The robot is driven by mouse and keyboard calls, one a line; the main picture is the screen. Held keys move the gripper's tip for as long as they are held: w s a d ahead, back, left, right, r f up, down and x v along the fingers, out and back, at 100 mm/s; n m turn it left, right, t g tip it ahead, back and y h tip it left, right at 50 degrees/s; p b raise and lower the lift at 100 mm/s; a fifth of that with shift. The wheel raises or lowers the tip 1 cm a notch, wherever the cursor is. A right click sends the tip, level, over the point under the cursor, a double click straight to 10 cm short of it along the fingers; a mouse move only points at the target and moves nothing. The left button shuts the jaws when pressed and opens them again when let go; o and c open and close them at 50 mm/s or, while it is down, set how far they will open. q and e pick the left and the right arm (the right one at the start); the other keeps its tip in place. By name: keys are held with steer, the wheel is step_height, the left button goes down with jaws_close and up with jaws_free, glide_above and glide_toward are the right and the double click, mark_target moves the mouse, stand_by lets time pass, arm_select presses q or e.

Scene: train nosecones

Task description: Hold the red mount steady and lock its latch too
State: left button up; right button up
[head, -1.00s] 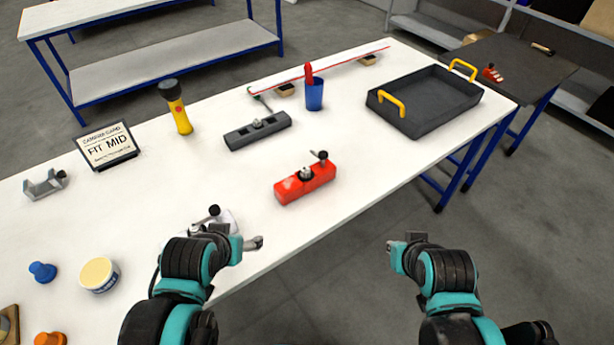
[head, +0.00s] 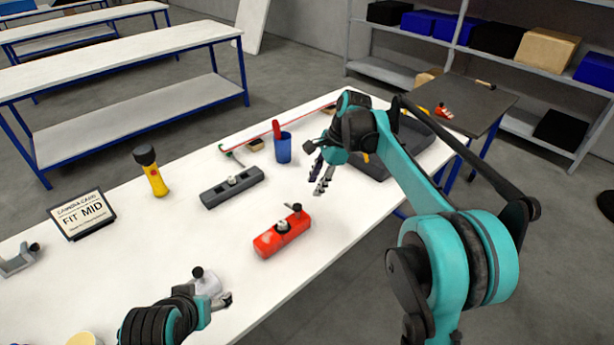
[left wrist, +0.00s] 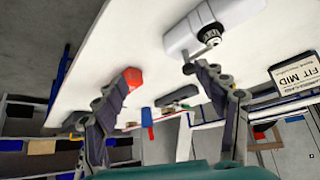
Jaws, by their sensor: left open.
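The red mount (head: 283,240) lies on the white table in the middle of the head view, with a dark-knobbed latch (head: 295,208) sticking up at its far end. A red end of it (left wrist: 132,77) shows behind a finger in the left wrist view. My left gripper (head: 226,300) is open, near the table's front edge beside a white mount (head: 206,283), short of the red mount. Its spread fingers (left wrist: 160,74) hold nothing. My right gripper (head: 322,178) hangs over the table beyond the red mount, pointing down, its fingers apart and empty.
A grey mount (head: 232,187), yellow flashlight (head: 151,172), sign (head: 83,214) and blue cup (head: 283,149) stand on the table. The dark tray (head: 413,140) at right is partly hidden by my right arm. Bare table surrounds the red mount.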

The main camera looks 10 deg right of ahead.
arm_select(q)
steer(key=w+d+r+m+g, duration=0.2)
steer(key=w+r+m, duration=0.15)
steer(key=w, duration=0.35)
steer(key=m+g, duration=0.5)
steer(key=m, duration=0.2)
glide_above(278, 231)
steer(key=f, duration=0.9)
steer(key=shift+s+a, duration=0.15)
steer(key=shift+a, duration=0.1)
steer(key=shift+d+f, duration=0.2)
steer(key=shift+f, duration=0.4)
step_height(278, 231, down, 7)
steer(key=shift+f, duration=0.15)
arm_select(e)
steer(key=w+m, duration=0.1)
steer(key=w+a+f+m, duration=0.1)
steer(key=shift+w+a+f+g+y, duration=0.2)
steer(key=shift+w+f+g+y, duration=0.1)
steer(key=shift+w+g, duration=0.1)
